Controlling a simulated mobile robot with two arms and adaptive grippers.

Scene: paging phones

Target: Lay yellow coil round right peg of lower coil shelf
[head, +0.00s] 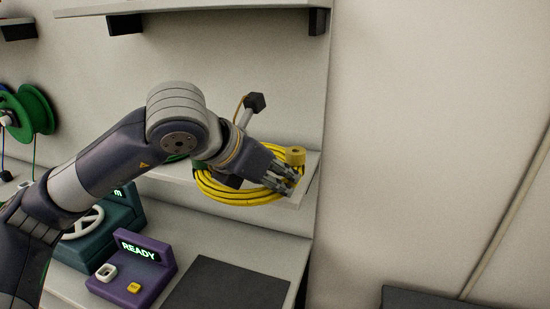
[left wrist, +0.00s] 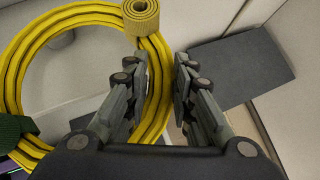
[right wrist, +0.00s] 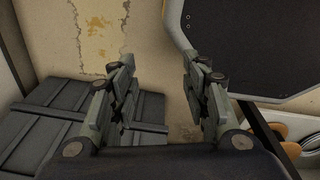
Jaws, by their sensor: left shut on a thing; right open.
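The yellow coil (head: 240,193) with dark stripes is at the right end of the lower coil shelf (head: 308,172). My left gripper (head: 292,180) is shut on the coil's right side, near a rolled yellow piece (head: 295,155). In the left wrist view the coil (left wrist: 13,75) makes a wide ring, with its right side between the fingers (left wrist: 160,85). A pale round stub (left wrist: 61,40), perhaps the right peg, shows inside the ring; I cannot tell whether the coil rests around it. My arm hides part of the shelf. My right gripper (right wrist: 160,85) is open and empty.
Below the shelf, a counter holds a purple box reading READY (head: 132,265), a teal box with a wheel (head: 105,225) and a dark mat (head: 228,284). A green reel (head: 35,108) is at left. The right wrist view shows a dark slatted crate (right wrist: 75,120) and a dark panel (right wrist: 250,45).

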